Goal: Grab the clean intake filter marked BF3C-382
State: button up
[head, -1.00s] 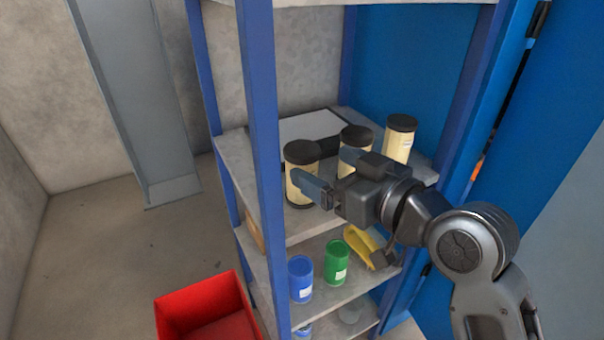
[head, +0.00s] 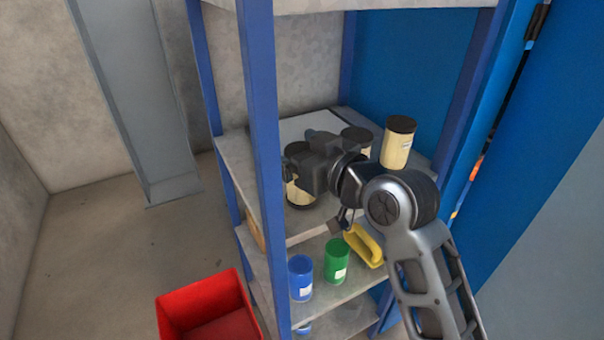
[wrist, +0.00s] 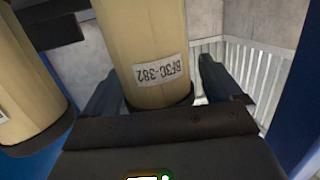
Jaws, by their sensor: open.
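In the wrist view a cream cylindrical filter (wrist: 150,35) with a dark end band carries a white label reading BF3C-382, upside down in the picture. My gripper (wrist: 162,75) is open, with one finger on each side of this filter. Whether the fingers touch it cannot be told. A second cream filter (wrist: 25,85) is at the left; its label is cut off. In the head view my gripper (head: 306,168) is at the left filter (head: 299,195) on the shelf and hides much of it. The middle filter (head: 357,140) is partly hidden; the right filter (head: 397,145) stands clear.
The blue-posted shelf rack has a front post (head: 262,150) left of my gripper. On the shelf below are a blue can (head: 300,278), a green can (head: 336,260) and a yellow object (head: 363,245). A red bin (head: 205,300) stands on the floor at the lower left.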

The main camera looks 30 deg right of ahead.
jog(key=c, duration=1.1)
